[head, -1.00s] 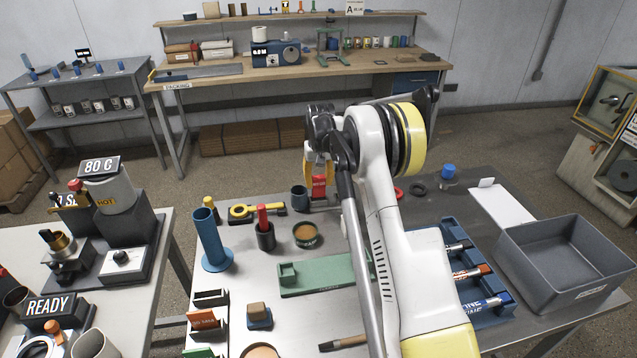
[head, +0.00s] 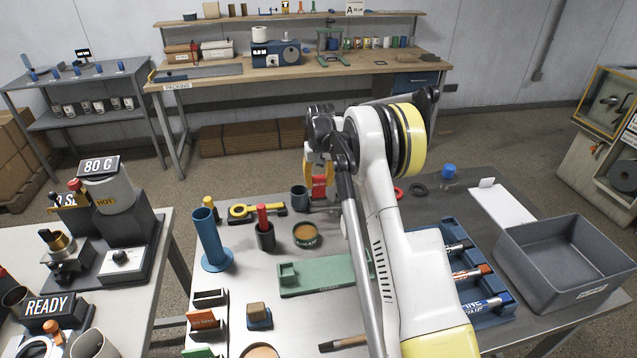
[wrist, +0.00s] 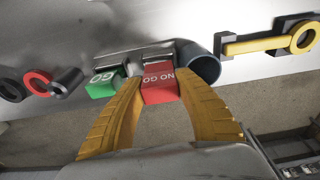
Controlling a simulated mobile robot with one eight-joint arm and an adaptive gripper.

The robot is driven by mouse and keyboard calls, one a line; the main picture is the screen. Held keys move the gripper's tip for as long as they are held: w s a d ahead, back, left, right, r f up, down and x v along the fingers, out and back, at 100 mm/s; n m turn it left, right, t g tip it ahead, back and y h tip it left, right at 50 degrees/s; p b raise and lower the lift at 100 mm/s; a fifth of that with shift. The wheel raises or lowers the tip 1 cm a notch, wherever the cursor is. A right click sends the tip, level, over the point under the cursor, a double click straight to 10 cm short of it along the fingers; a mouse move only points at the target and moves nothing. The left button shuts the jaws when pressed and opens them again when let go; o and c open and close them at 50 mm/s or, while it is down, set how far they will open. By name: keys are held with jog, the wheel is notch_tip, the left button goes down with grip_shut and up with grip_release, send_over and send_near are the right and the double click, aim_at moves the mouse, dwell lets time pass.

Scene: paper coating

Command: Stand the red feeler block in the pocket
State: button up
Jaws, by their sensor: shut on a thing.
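The red feeler block (wrist: 160,84), marked NO GO, is between the yellow fingers of my gripper (wrist: 158,94) in the wrist view. My gripper is shut on it. In the head view the red block (head: 319,188) shows below my gripper (head: 319,174), at the far side of the table. A green GO block (wrist: 103,86) stands to its left in the wrist view, at a grey metal holder (wrist: 145,57). The red block is against or in front of this holder's right part. Its lower end and the pocket are hidden, so I cannot tell how deep it sits.
A dark cup (head: 300,197) stands close beside the red block; it also shows in the wrist view (wrist: 205,68). A yellow ring-ended tool (head: 255,211) lies left of it. A red ring (wrist: 37,83) and dark rings lie on the other side.

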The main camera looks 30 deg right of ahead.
jog(key=shift+f+b, duration=0.6)
jog(key=shift+f, duration=0.4)
jog(key=o, duration=1.2)
jog(key=shift+r, duration=0.1)
jog(key=r, duration=0.4)
jog(key=s+r, duration=0.1)
jog(key=r, duration=0.6)
jog(key=shift+s+a+r, duration=0.2)
jog(key=shift+r, duration=0.2)
